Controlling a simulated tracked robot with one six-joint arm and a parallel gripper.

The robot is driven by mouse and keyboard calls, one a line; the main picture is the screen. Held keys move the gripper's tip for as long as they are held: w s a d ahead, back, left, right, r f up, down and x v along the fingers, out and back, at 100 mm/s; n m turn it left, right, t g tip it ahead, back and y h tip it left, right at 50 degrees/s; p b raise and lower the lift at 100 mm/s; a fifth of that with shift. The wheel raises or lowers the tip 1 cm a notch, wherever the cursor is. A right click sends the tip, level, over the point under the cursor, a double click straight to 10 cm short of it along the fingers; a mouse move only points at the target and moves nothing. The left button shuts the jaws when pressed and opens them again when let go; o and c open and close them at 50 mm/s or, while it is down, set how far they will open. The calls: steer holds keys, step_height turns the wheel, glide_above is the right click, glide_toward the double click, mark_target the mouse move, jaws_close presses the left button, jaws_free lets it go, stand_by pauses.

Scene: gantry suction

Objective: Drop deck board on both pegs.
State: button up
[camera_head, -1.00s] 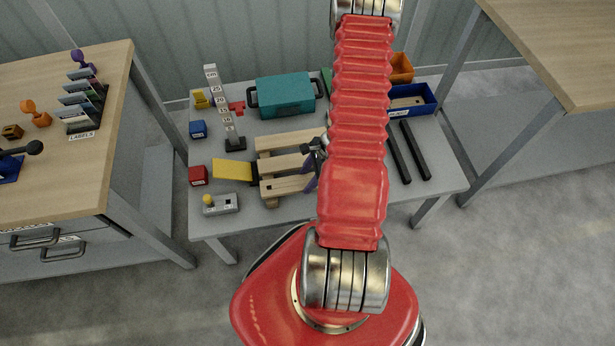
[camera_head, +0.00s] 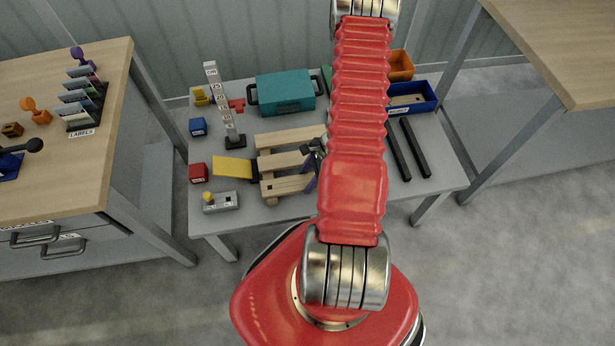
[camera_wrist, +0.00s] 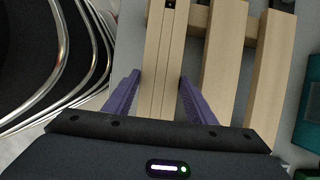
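The deck board (camera_wrist: 155,70) is a pale wooden plank, at the front of the wooden frame in the head view (camera_head: 288,185). A dark square hole shows near its far end in the wrist view. In the head view my red arm hides most of the gripper and the board's right end. The pegs cannot be made out clearly, and whether the board sits fully down is unclear.
Two more planks lie behind the board, a middle one (camera_wrist: 222,65) and a back one (camera_wrist: 268,80). A yellow plate (camera_head: 232,168) and a grey switch box (camera_head: 221,202) stand left. A teal case (camera_head: 286,93) is behind. Black bars (camera_head: 416,148) lie right of my arm.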

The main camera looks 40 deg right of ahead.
steer(key=o, duration=0.5)
steer(key=shift+c, duration=0.2)
steer(key=shift+r, duration=0.1)
steer(key=v, duration=1.3)
steer(key=shift+s+d+r, duration=0.15)
steer(key=shift+d+r, duration=0.05)
stand_by(0.7)
steer(key=a+r+n+t+h, duration=0.1)
steer(key=a+r+n, duration=1.1)
steer(key=r, duration=0.6)
steer(key=a+r+n+t+h, duration=0.2)
steer(key=a+r+n, duration=1)
steer(key=a+r, duration=0.4)
step_height(320, 180, up, 3)
steer(key=shift+s+f+n+h, duration=0.1)
steer(key=shift+s+n+h, duration=0.2)
steer(key=shift+n, duration=0.1)
